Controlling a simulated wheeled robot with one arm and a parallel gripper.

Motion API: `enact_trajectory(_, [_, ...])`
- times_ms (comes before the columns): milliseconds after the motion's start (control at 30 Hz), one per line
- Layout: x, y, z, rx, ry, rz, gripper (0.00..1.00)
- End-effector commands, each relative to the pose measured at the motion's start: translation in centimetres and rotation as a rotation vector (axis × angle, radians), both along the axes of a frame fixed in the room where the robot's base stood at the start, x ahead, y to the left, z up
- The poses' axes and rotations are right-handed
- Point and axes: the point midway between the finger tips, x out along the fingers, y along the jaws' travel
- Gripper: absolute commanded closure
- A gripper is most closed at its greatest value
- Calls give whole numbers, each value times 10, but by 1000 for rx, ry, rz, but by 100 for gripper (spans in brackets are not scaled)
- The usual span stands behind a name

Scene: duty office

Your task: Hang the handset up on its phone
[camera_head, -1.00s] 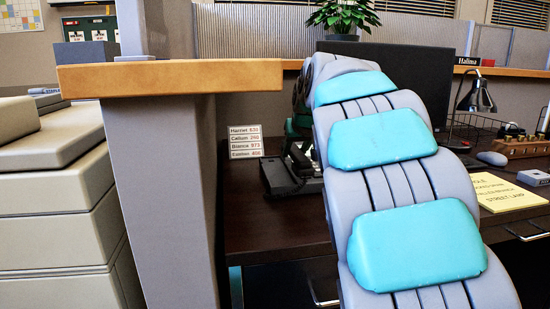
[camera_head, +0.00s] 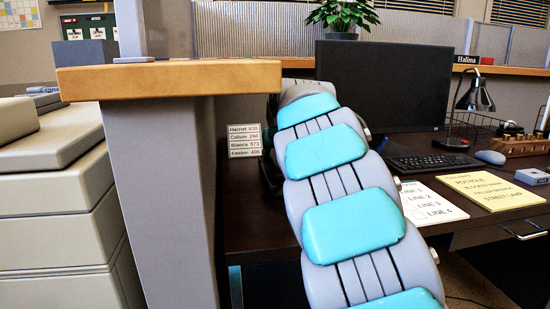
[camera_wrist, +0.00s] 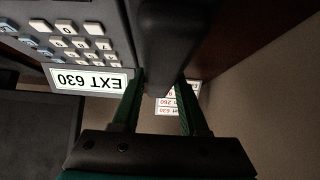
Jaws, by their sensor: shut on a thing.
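In the wrist view, my gripper (camera_wrist: 161,85) is shut on the dark handset (camera_wrist: 175,40), which extends upward in the picture from between the green fingers. The phone (camera_wrist: 115,20) is a dark grey desk set with pale keys and a label reading EXT 630, seen upside down. It lies left of the handset, close beside it. I cannot tell whether the handset touches the phone or hangs above it. The phone's cradle is not clearly seen. In the head view, my arm hides the phone, the handset and my gripper.
A name-and-number card (camera_head: 244,141), with Harriet 630 on top, stands on the dark desk (camera_head: 262,225). A grey post under a wooden ledge (camera_head: 170,78) stands left. A monitor (camera_head: 380,85), keyboard (camera_head: 434,162), papers (camera_head: 430,203) and lamp (camera_head: 475,95) are at right.

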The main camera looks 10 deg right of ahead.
Motion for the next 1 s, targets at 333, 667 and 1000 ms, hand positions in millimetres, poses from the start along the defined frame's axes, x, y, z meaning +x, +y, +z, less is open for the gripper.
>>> enact_trajectory(333, [0, -1, -5, -1, -1, -1, 100])
enact_trajectory(667, [0, -1, -6, -1, -1, -1, 28])
enact_trajectory(1000, [-1, 0, -2, -1, -1, -1, 27])
